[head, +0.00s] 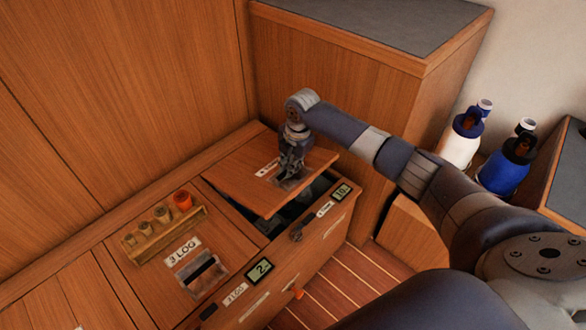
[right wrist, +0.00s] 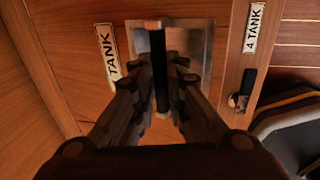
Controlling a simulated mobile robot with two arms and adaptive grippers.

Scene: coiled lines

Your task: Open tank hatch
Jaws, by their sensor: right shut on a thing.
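The wooden tank hatch (head: 235,172) in the head view is partly raised and tilted, with a dark opening (head: 290,214) showing under its near edge. Its label reads TANK in the right wrist view (right wrist: 107,57). A dark bar handle (right wrist: 159,60) crosses a metal recess plate (right wrist: 193,45) in the hatch. My right gripper (head: 289,176) is over this recess, its fingers on both sides of the bar in the right wrist view (right wrist: 163,108), shut on it. The fingertips' contact is partly hidden. My left gripper is not in view.
A dark latch (head: 297,234) sits on the front edge. A tall cabinet (head: 330,100) stands behind. White (head: 459,145) and blue (head: 505,172) bottles stand right.

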